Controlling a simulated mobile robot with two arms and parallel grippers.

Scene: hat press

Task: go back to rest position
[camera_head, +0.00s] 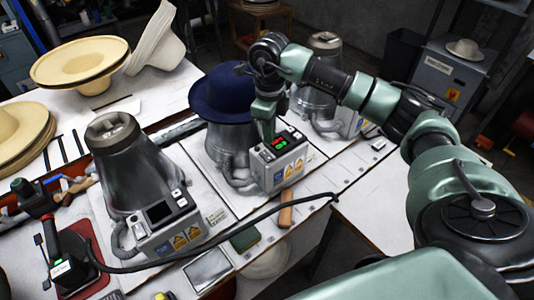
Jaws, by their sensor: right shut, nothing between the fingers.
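My right arm comes in from the right and reaches across to the middle hat press. My right gripper (267,137) points down, shut and empty, at the control box (283,158) of that press. A dark blue hat (222,94) sits on top of the middle press (228,146). My left gripper is not in view.
Another metal press (121,165) with its own control box (167,222) stands at the left, and a third (314,98) behind my arm. A black cable (240,227) crosses the front. Cream hats (80,64) lie at the back left.

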